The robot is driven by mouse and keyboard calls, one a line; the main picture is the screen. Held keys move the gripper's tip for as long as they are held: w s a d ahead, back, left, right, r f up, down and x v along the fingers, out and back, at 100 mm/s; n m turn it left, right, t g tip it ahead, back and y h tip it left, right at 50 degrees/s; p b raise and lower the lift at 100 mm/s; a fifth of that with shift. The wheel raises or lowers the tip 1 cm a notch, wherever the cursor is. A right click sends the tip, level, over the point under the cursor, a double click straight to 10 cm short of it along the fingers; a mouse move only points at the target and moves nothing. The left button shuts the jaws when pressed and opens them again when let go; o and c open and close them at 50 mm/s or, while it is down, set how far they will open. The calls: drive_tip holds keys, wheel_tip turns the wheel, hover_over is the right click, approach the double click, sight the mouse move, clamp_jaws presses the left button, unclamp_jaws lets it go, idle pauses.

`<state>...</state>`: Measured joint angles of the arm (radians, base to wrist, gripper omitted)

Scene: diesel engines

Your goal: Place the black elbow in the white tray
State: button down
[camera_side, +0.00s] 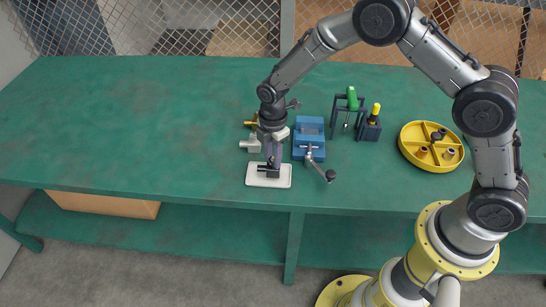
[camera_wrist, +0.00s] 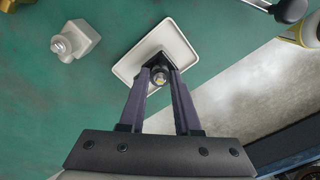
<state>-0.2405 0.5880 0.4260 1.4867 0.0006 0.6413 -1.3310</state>
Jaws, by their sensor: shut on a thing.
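The black elbow (camera_side: 266,171) is between the fingers of my gripper (camera_side: 272,160), which is shut on it. The white tray (camera_side: 284,184) is a small, shallow rectangle near the front edge of the green bench. The elbow is over the tray, low down; I cannot tell whether it touches the tray floor. In the wrist view my gripper's fingers (camera_wrist: 157,82) hold the elbow (camera_wrist: 155,60), whose round open end faces the camera. The tray (camera_wrist: 182,43) shows behind it, and the fingers hide part of it.
Behind the tray are a light grey fitting (camera_side: 250,144) and a brass fitting (camera_side: 250,123). A blue vise (camera_side: 309,130) with a black-knobbed handle (camera_side: 330,175) is just right. A tool stand (camera_side: 346,112) and a yellow round tray (camera_side: 407,147) stand farther right. The left bench is clear.

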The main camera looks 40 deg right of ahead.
drive_tip(key=shift+f, duration=0.25)
drive_tip(key=shift+f, duration=0.15)
drive_tip(key=c, duration=0.6)
unclamp_jaws()
